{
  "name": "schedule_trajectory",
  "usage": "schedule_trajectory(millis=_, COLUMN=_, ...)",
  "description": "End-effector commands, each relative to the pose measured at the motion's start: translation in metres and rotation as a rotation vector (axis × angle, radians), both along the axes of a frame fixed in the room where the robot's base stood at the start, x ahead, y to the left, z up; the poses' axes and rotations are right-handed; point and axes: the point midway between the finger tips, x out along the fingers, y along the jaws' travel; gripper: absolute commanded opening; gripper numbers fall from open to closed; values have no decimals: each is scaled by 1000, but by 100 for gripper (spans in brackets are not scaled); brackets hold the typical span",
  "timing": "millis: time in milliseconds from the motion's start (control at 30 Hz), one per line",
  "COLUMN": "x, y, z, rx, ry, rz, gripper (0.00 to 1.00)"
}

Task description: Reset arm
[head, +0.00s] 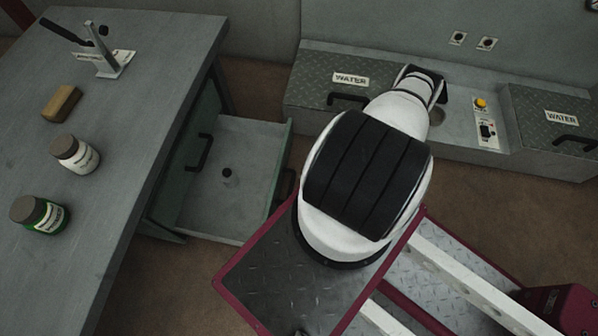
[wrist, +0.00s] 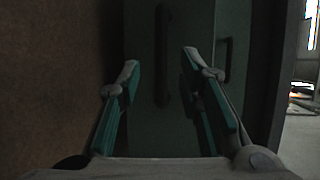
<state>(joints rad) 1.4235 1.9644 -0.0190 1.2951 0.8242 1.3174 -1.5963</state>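My arm, white with black covers, rises in the middle of the head view and hides part of what is behind it. My gripper shows in the wrist view (wrist: 160,88), with its two teal-padded fingers spread wide apart and nothing between them. It is hidden in the head view. Ahead of the fingers is a dark green-grey panel (wrist: 150,130) with a dark vertical handle (wrist: 162,55). I cannot tell whether the fingers touch the panel.
A grey table (head: 110,200) bears a brown block (head: 61,103), a white jar (head: 75,154), a green jar (head: 39,214) and a metal lever stand (head: 104,55). An open drawer (head: 215,205) holds a small dark knob-like item (head: 227,175). A bench marked WATER (head: 320,105) lines the wall.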

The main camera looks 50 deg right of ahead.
Motion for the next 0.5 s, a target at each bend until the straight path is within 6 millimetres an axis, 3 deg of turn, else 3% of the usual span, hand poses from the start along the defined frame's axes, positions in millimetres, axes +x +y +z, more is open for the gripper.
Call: schedule_trajectory(millis=500, x=-6, y=-7, z=2, rx=1, ry=-1, rz=1, gripper=33)
